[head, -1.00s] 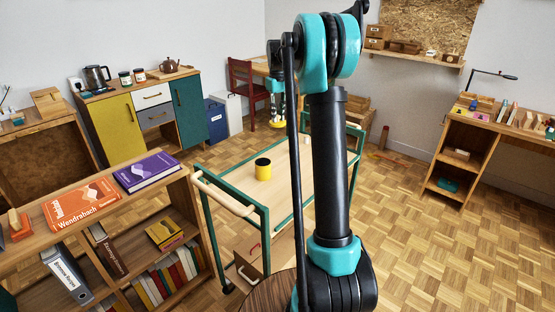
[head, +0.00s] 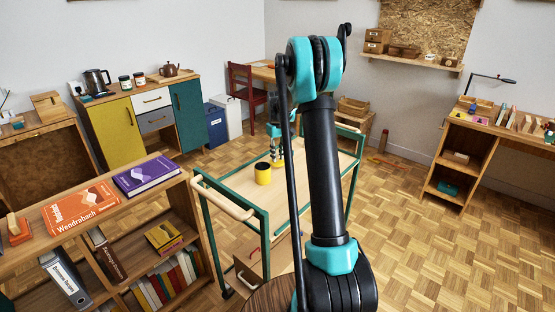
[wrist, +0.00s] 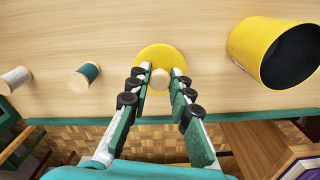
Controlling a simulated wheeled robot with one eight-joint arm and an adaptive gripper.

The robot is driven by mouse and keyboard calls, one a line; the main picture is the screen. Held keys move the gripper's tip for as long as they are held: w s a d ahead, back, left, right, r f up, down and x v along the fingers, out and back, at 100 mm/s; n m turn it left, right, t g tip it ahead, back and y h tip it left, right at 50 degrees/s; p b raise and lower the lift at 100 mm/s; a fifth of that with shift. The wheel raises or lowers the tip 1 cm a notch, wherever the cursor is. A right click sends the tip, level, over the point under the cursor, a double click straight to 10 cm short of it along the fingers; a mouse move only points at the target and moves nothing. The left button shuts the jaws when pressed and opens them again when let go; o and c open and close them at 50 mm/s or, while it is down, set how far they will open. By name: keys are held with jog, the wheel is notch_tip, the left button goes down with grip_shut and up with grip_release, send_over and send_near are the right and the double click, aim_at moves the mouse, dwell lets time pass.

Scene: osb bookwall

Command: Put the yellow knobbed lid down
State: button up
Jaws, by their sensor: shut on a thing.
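The yellow lid (wrist: 160,58) has a pale wooden knob (wrist: 160,79). My gripper (wrist: 160,81) is shut on that knob. In the head view my gripper (head: 277,160) is low over the trolley top (head: 305,172), just right of the yellow canister; the lid is mostly hidden there. I cannot tell whether the lid touches the trolley top. The yellow canister (head: 263,176) is open with a dark inside. In the wrist view the canister (wrist: 250,45) is right of the lid, with a gap between them.
In the wrist view a green spool (wrist: 84,77) and a white spool (wrist: 14,80) are left of the lid. The trolley's green edge (wrist: 65,121) runs below. A bookshelf with a purple book (head: 147,174) stands left of the trolley. Bare trolley top shows around the lid.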

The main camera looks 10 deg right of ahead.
aim_at(278, 156)
jog(key=shift+f, duration=0.9)
jog(key=o, duration=0.9)
jog(key=shift+f, duration=0.1)
jog(key=shift+o, duration=0.2)
notch_tip(278, 156, up, 12)
jog(key=shift+s, duration=0.1)
